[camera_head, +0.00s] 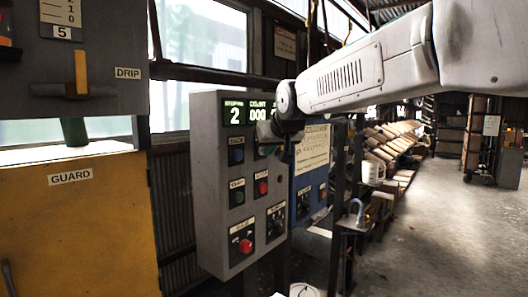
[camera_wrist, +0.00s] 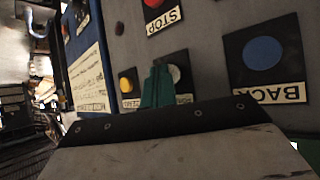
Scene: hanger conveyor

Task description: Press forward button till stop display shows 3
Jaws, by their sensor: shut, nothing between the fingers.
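The grey control panel (camera_head: 208,190) stands upright in the middle of the head view. Its stop display (camera_head: 235,114) shows 2. The blue BACK button (camera_head: 237,155) is below the display and also shows in the wrist view (camera_wrist: 263,52). My gripper (camera_head: 265,131) is in front of the panel's upper right, with its green fingers (camera_wrist: 158,84) together and empty.
The panel also bears a red STOP button (camera_head: 262,188), a green button (camera_head: 238,197) and a large red knob (camera_head: 245,246). A blue panel (camera_head: 310,190) adjoins it on the right. A yellow guard (camera_head: 80,230) stands at left. Open floor (camera_head: 440,225) lies at right.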

